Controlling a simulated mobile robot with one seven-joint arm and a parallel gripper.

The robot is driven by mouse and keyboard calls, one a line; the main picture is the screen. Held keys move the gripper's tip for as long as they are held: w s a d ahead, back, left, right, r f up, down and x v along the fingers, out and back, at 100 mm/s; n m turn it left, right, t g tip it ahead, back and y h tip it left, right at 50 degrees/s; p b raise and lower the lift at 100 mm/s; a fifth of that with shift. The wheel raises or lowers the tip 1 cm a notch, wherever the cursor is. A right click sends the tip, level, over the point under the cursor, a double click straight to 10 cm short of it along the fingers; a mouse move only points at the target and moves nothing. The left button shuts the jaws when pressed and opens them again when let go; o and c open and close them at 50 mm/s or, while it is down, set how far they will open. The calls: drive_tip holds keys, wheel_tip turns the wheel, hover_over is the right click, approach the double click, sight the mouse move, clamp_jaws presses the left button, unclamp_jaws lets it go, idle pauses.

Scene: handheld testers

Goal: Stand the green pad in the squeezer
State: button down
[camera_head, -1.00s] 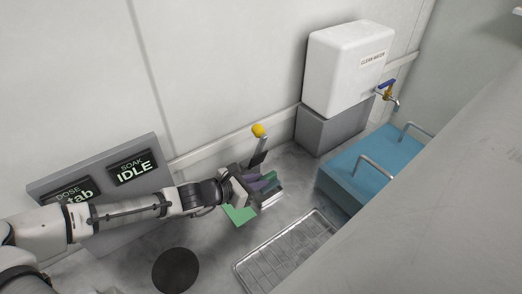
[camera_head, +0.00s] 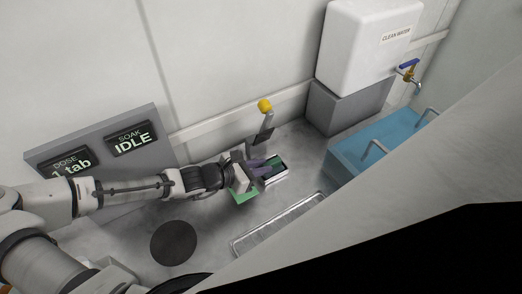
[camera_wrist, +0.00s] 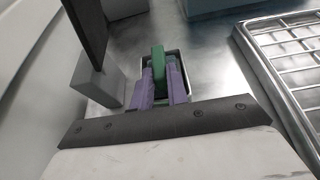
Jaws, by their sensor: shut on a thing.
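My gripper (camera_head: 262,168) has purple fingers, which also show in the wrist view (camera_wrist: 162,88). They are shut on the green pad (camera_wrist: 158,62), which stands on edge between them. The squeezer is a small metal-rimmed box (camera_head: 278,178) with a dark inside, just beyond the fingertips. In the wrist view its rim (camera_wrist: 184,64) surrounds the pad's far end, with darker green beside the pad. I cannot tell how deep the pad sits or whether it touches the bottom. A lever with a yellow knob (camera_head: 264,106) rises behind the squeezer.
A flat green piece (camera_head: 244,196) lies below my gripper. A wire rack (camera_head: 278,226) is in front, a blue tub (camera_head: 375,145) at the right and a white water tank (camera_head: 365,45) on a grey block. A dark disc (camera_head: 174,243) marks the counter; Dose and Soak displays (camera_head: 132,138) stand left.

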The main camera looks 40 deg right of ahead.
drive_tip(key=shift+f, duration=0.2)
drive_tip(key=c, duration=1.4)
unclamp_jaws()
drive_tip(key=shift+r, duration=0.2)
drive_tip(key=shift+w+a+r, duration=0.1)
drive_tip(key=shift+a, duration=0.05)
drive_tip(key=b+v, duration=0.2)
drive_tip(key=v, duration=0.9)
drive_tip(key=shift+a+r+b, duration=0.1)
drive_tip(key=shift+a+b, duration=0.2)
drive_tip(key=shift+b, duration=0.1)
